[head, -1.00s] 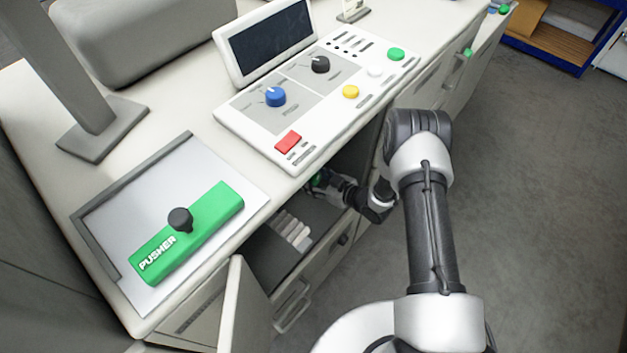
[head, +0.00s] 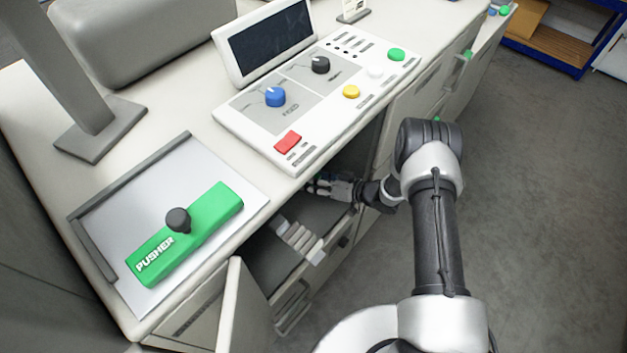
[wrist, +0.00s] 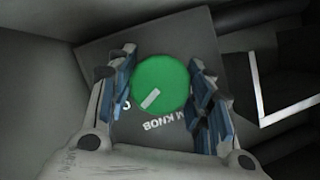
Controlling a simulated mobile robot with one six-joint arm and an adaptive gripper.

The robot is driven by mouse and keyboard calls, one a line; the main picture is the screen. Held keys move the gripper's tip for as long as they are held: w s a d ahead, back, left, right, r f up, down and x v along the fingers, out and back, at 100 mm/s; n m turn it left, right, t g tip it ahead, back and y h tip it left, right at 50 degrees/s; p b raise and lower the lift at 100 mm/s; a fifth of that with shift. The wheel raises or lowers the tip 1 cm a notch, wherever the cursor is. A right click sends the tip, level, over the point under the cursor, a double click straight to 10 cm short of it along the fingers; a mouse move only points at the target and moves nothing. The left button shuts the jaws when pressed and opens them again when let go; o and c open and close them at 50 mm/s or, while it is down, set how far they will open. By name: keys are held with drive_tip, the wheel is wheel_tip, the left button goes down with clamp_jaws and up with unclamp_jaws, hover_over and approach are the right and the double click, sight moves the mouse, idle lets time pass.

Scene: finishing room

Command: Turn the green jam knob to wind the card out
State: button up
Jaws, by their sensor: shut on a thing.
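The round green jam knob (wrist: 160,85) faces the wrist camera, with a pale pointer mark slanting on its lower part. It sits on a dark grey plate (wrist: 100,45) with partly hidden lettering that ends in "M KNOB". My gripper (wrist: 165,88) has a blue-padded finger on each side of the knob and is shut on it. In the head view my gripper (head: 322,186) reaches into the open compartment under the counter. The knob is hidden there. I cannot make out a card in either view.
Several pale rollers (head: 298,238) lie in the compartment below my gripper. An open door (head: 245,300) stands at its front left. On the counter are a control panel (head: 262,118) and a green pusher block (head: 205,220). The floor to the right is clear.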

idle(0.3)
drive_tip(key=o, duration=1)
drive_tip(key=shift+o, duration=0.2)
drive_tip(key=v, duration=1.2)
